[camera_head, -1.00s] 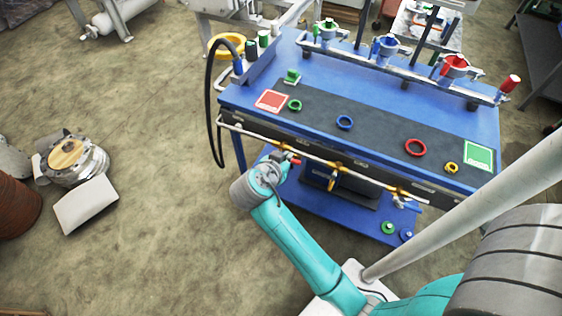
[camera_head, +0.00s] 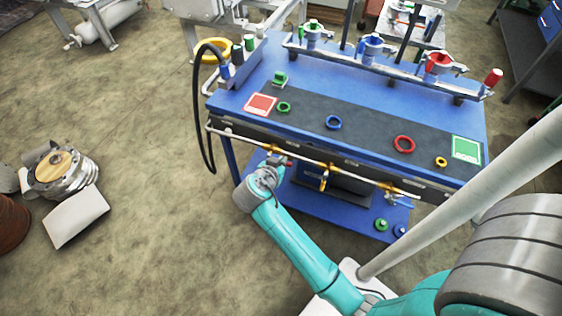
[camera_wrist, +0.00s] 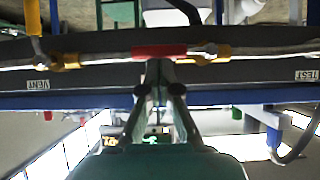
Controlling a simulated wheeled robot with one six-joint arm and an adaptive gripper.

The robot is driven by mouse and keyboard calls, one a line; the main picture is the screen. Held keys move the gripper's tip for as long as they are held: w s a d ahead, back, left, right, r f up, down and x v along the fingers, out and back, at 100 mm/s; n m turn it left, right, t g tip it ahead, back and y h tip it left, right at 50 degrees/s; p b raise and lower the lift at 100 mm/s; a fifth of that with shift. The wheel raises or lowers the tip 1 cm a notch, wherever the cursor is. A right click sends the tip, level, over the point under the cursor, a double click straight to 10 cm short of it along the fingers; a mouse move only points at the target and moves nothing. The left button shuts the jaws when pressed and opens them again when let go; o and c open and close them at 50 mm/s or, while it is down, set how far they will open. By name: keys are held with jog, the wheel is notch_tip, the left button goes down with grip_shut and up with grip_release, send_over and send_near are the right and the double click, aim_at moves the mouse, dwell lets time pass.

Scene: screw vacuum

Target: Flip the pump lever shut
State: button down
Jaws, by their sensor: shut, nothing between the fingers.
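The red pump lever (camera_wrist: 160,50) lies level along the pipe in the wrist view, beside a brass valve fitting (camera_wrist: 210,54). It also shows as a small red tip (camera_head: 287,164) at the bench's front in the head view. My gripper (camera_wrist: 160,68) is shut and empty, its fingertips right at the middle of the red lever. I cannot tell whether they touch it. In the head view my wrist hides most of the lever and the fingers.
The pipe (camera_head: 360,178) runs along the front of the blue bench (camera_head: 455,105). A yellow lever (camera_head: 323,180) hangs from a brass valve to the right. VENT (camera_wrist: 38,85) and TEST (camera_wrist: 304,75) labels flank the red lever. A black hose (camera_head: 196,130) loops at the bench's left side.

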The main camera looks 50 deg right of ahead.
jog(key=shift+s+f+m+t, duration=0.2)
jog(key=shift+f+m+t, duration=0.2)
jog(key=shift+t, duration=0.1)
notch_tip(320, 180, down, 8)
jog(key=w+m+t+y, duration=0.1)
jog(key=w+m+t, duration=0.1)
jog(key=m+t, duration=0.3)
jog(key=shift+w+a+t, duration=0.4)
jog(key=shift+a, duration=0.05)
dwell(0.8)
jog(key=shift+w, duration=0.1)
dwell(0.7)
